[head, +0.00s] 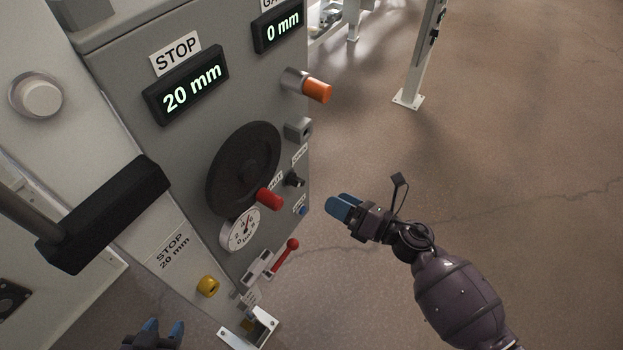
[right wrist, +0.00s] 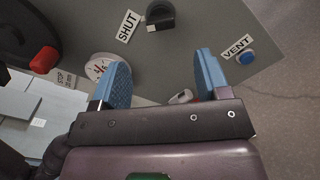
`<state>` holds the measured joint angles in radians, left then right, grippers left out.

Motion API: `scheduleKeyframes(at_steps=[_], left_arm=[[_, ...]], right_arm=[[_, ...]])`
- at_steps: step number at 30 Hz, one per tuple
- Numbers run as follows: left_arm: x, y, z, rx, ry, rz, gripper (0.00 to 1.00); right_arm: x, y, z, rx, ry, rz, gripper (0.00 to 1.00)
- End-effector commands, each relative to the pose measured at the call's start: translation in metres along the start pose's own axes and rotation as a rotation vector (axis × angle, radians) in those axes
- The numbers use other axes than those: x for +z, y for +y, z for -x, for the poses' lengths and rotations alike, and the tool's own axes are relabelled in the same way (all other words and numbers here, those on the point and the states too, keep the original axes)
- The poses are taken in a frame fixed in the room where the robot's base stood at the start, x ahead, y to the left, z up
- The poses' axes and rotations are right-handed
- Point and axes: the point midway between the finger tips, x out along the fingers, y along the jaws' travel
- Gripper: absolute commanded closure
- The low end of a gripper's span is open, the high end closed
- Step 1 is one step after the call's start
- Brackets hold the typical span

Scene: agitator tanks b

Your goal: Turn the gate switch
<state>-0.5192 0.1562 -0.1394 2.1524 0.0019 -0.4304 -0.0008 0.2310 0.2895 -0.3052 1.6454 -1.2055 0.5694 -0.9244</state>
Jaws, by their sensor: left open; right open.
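The likely gate switch is a small black rotary knob (head: 294,180) near the right edge of the grey panel, between labels that appear to read SHUT and OPEN. In the right wrist view the black knob (right wrist: 161,16) is at the top, beside the SHUT label (right wrist: 128,26). My right gripper (head: 343,206) is right of the panel in the head view, open and apart from the knob. In its wrist view the blue fingers (right wrist: 163,73) are spread, with the knob beyond the gap. My left gripper (head: 158,332) is open at the bottom edge, partly cut off.
The grey panel (head: 190,125) carries a black handwheel (head: 243,168) with a red handle, a gauge (head: 240,230), an orange knob (head: 316,90) and a red lever (head: 286,255). A blue VENT button (right wrist: 247,57) is near the knob.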

Motion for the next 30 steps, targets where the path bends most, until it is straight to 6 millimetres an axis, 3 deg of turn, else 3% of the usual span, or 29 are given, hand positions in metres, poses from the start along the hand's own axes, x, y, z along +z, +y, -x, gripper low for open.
scheduleKeyframes(at_steps=[5, 21, 30], left_arm=[[0.012, 0.001, 0.001, -0.002, -0.026, 0.005, 0.57], [0.013, 0.001, -0.003, 0.003, -0.023, -0.001, 0.57], [0.012, 0.0, -0.003, 0.003, -0.021, -0.007, 0.57]], right_arm=[[0.0, -0.001, -0.01, -0.001, -0.002, 0.013, 0.31], [-0.001, -0.001, -0.093, -0.002, -0.004, 0.007, 0.31], [0.0, -0.001, -0.107, -0.003, -0.004, 0.008, 0.31]])
